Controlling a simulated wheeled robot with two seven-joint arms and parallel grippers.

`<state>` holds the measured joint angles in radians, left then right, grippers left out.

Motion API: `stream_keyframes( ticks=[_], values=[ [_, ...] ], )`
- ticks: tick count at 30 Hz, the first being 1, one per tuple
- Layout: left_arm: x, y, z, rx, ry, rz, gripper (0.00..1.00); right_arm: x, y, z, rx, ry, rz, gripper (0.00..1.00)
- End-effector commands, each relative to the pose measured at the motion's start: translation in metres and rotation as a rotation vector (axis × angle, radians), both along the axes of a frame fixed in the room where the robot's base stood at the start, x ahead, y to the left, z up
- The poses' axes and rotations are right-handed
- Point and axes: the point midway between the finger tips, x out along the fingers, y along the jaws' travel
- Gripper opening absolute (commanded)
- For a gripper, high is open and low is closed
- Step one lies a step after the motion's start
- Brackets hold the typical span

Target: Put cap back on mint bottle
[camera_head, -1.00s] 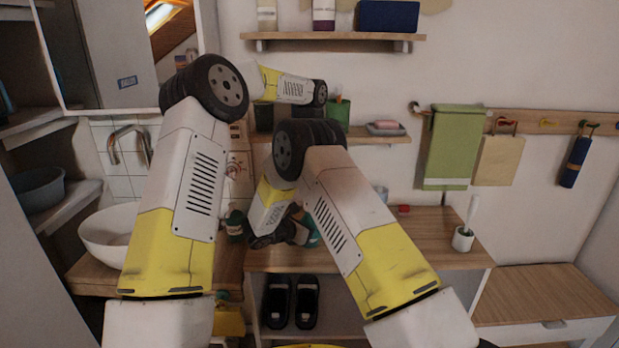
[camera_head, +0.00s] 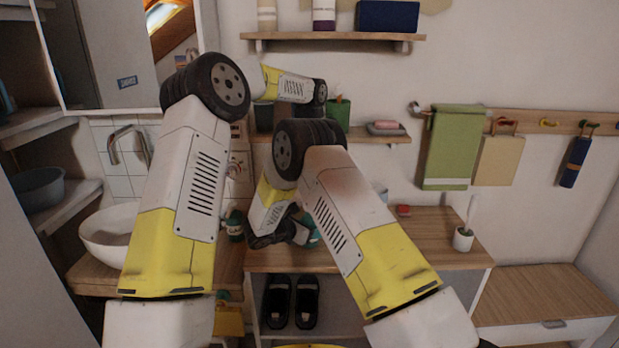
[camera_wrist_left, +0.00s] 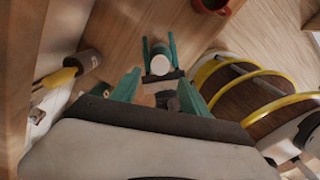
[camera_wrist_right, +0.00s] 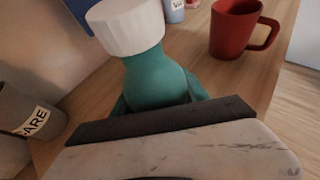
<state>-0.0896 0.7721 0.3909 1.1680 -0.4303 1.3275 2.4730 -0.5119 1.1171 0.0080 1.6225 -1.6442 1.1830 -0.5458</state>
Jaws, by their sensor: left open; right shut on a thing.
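The teal mint bottle (camera_wrist_right: 155,80) stands between the fingers of my right gripper (camera_wrist_right: 158,98), which is shut on it. The ribbed white cap (camera_wrist_right: 125,25) sits straight on top of the bottle; I cannot tell how tightly. The cap also shows from above in the left wrist view (camera_wrist_left: 160,65), ahead of my left gripper (camera_wrist_left: 157,91). My left gripper is open, its teal fingers apart and empty, a little away from the cap. In the head view my right arm hides most of the bottle and my left gripper.
A red mug (camera_wrist_right: 234,30) stands on the wooden counter (camera_head: 425,238) behind the bottle. A cup marked "CARE" (camera_wrist_right: 28,118) is at the left in the right wrist view. A white brush holder (camera_head: 463,239) stands towards the counter's right side. A white basin (camera_head: 108,235) is at the left.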

Motion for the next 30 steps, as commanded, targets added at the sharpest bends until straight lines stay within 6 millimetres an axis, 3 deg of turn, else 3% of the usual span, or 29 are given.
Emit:
stream_keyframes(
  ticks=[15,27,30],
  values=[
    [-0.001,0.000,-0.070,0.000,0.003,-0.001,0.53,0.000,0.000,0.000,0.000,0.000,0.000,0.00],
    [0.000,0.000,-0.077,0.000,0.001,-0.001,0.53,0.000,0.000,0.000,0.000,0.000,0.000,0.00],
    [0.000,0.000,-0.076,0.000,0.001,-0.001,0.35,0.000,0.000,0.000,0.000,0.000,0.000,0.00]
  ],
)
